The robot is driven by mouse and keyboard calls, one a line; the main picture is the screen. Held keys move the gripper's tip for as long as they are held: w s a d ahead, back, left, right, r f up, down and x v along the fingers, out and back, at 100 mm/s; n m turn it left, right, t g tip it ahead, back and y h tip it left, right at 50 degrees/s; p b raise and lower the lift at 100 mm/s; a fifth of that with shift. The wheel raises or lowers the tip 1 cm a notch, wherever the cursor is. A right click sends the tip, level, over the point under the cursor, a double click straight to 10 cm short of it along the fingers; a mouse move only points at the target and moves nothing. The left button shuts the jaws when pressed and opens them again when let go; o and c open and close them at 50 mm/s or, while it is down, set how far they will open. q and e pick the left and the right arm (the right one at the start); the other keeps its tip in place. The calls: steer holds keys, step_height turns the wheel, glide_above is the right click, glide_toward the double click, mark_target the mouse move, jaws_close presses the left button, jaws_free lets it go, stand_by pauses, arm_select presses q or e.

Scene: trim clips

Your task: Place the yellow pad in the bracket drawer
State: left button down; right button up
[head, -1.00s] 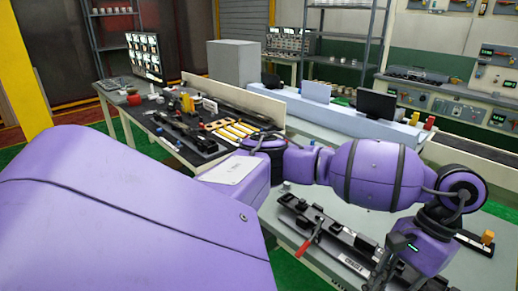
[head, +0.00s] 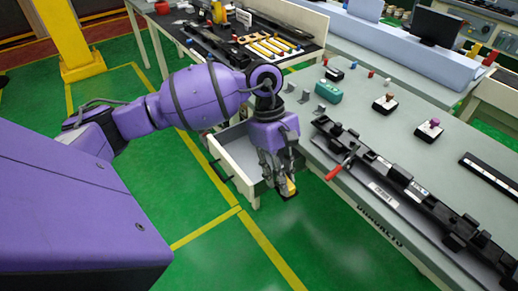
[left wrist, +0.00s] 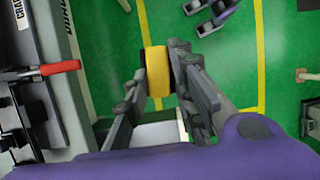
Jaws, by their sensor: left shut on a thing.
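My left gripper (head: 283,182) is shut on the yellow pad (head: 291,186), holding it in the air with its fingers pointing down. In the left wrist view the yellow pad (left wrist: 157,76) sits between the two fingers. The bracket drawer (head: 222,172) is an open, pale box sticking out below the table's left end. In the head view the gripper is over or just in front of its right front corner. In the left wrist view the drawer (left wrist: 160,132) is partly hidden behind the gripper. Grey finger-like parts, seemingly my right gripper (left wrist: 207,14), show at the top of that view.
The grey table (head: 370,140) carries a long black fixture (head: 400,185) with a red handle (head: 342,162), a green box (head: 328,92) and small blocks on bases. A second bench (head: 228,50) with tools stands behind. Green floor (head: 200,260) left of the table is clear.

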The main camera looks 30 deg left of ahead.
arm_select(q)
steer(key=w+a+f+n+t, duration=0.1)
steer(key=w+a+n+t, duration=0.1)
steer(key=n, duration=0.4)
steer(key=w+a+f+n+t+y+b, duration=0.1)
steer(key=a+f+n+t, duration=0.1)
steer(key=a+n, duration=0.2)
steer(key=w+a+f+n+t+y, duration=0.1)
steer(key=w+a+n+t, duration=0.1)
steer(key=n, duration=0.7)
steer(key=shift+w+a+f, duration=0.3)
steer(key=shift+w+a, duration=0.05)
steer(key=shift+a, duration=0.2)
steer(key=w+a+f, duration=0.4)
steer(key=w+a, duration=0.1)
steer(key=a, duration=0.2)
glide_toward(252, 161)
steer(key=shift+w+d+f+n, duration=0.3)
steer(key=shift+w+d, duration=0.35)
steer(key=shift+d, duration=0.2)
steer(key=shift+w+a+f, duration=0.15)
steer(key=shift+a+f, duration=0.1)
steer(key=shift+f, duration=0.1)
steer(key=shift+a+f, duration=0.1)
steer(key=shift+f, duration=1.5)
